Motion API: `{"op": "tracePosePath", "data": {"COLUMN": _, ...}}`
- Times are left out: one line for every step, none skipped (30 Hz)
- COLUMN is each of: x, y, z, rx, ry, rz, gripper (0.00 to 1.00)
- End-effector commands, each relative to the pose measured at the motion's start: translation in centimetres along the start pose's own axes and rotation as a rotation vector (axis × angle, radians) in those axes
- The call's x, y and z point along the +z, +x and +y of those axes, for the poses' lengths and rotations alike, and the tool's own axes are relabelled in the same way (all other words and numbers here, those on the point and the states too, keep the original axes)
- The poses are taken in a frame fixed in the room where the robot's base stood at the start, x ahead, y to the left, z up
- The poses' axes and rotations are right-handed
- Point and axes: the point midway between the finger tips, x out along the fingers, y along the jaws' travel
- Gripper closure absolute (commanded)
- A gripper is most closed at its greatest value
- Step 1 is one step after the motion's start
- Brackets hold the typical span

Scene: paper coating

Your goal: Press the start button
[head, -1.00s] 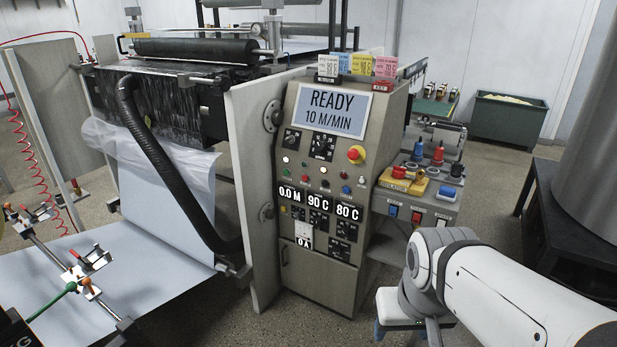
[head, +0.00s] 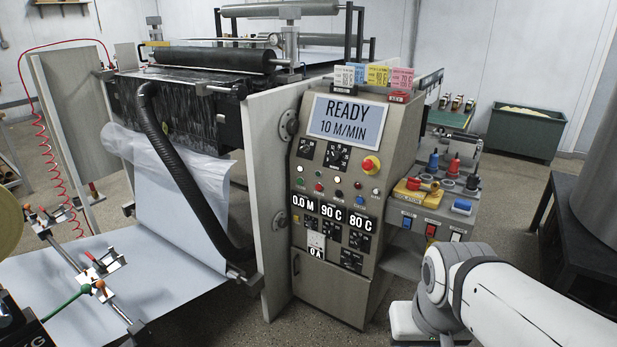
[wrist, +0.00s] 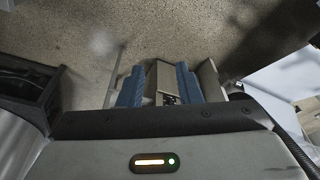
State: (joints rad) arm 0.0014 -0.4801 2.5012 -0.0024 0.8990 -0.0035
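The control cabinet (head: 340,270) stands in the middle of the head view, its sloped panel facing me. The screen (head: 338,118) reads READY, 10 M/MIN. Small round buttons and lamps sit below it, including a green one (head: 300,182) and a red one (head: 319,187). Their labels are too small to read, so I cannot tell which is the start button. A red mushroom knob on yellow (head: 371,165) sits at upper right. In the wrist view, my gripper (wrist: 160,70) has its two blue fingers apart, with nothing held. The cabinet shows between them, some way off.
A side shelf with a yellow isolator block (head: 417,190) and switches adjoins the cabinet's right. A dark table (head: 570,205) stands at right, a green bin (head: 511,130) behind. A paper sheet (head: 110,290) and rollers fill the left. Floor in front looks clear.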

Motion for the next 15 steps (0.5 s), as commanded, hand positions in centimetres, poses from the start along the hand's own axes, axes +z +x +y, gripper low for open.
{"op": "tracePosePath", "data": {"x": 0.0, "y": 0.0, "z": 0.0, "rx": 0.0, "ry": 0.0, "rz": 0.0, "gripper": 0.73}}
{"op": "tracePosePath", "data": {"x": 0.0, "y": 0.0, "z": 0.0, "rx": 0.0, "ry": 0.0, "rz": 0.0, "gripper": 0.76}}
{"op": "tracePosePath", "data": {"x": 0.0, "y": 0.0, "z": 0.0, "rx": 0.0, "ry": 0.0, "rz": 0.0, "gripper": 0.79}}
{"op": "tracePosePath", "data": {"x": 0.0, "y": 0.0, "z": 0.0, "rx": 0.0, "ry": 0.0, "rz": 0.0, "gripper": 0.81}}
{"op": "tracePosePath", "data": {"x": 0.0, "y": 0.0, "z": 0.0, "rx": 0.0, "ry": 0.0, "rz": 0.0, "gripper": 0.84}}
{"op": "tracePosePath", "data": {"x": 0.0, "y": 0.0, "z": 0.0, "rx": 0.0, "ry": 0.0, "rz": 0.0, "gripper": 0.87}}
{"op": "tracePosePath", "data": {"x": 0.0, "y": 0.0, "z": 0.0, "rx": 0.0, "ry": 0.0, "rz": 0.0, "gripper": 0.9}}
{"op": "tracePosePath", "data": {"x": 0.0, "y": 0.0, "z": 0.0, "rx": 0.0, "ry": 0.0, "rz": 0.0, "gripper": 0.92}}
{"op": "tracePosePath", "data": {"x": 0.0, "y": 0.0, "z": 0.0, "rx": 0.0, "ry": 0.0, "rz": 0.0, "gripper": 0.95}}
{"op": "tracePosePath", "data": {"x": 0.0, "y": 0.0, "z": 0.0, "rx": 0.0, "ry": 0.0, "rz": 0.0, "gripper": 0.98}}
{"op": "tracePosePath", "data": {"x": 0.0, "y": 0.0, "z": 0.0, "rx": 0.0, "ry": 0.0, "rz": 0.0, "gripper": 1.0}}
{"op": "tracePosePath", "data": {"x": 0.0, "y": 0.0, "z": 0.0, "rx": 0.0, "ry": 0.0, "rz": 0.0, "gripper": 1.0}}
{"op": "tracePosePath", "data": {"x": 0.0, "y": 0.0, "z": 0.0, "rx": 0.0, "ry": 0.0, "rz": 0.0, "gripper": 1.0}}
{"op": "tracePosePath", "data": {"x": 0.0, "y": 0.0, "z": 0.0, "rx": 0.0, "ry": 0.0, "rz": 0.0, "gripper": 1.0}}
{"op": "tracePosePath", "data": {"x": 0.0, "y": 0.0, "z": 0.0, "rx": 0.0, "ry": 0.0, "rz": 0.0, "gripper": 1.0}}
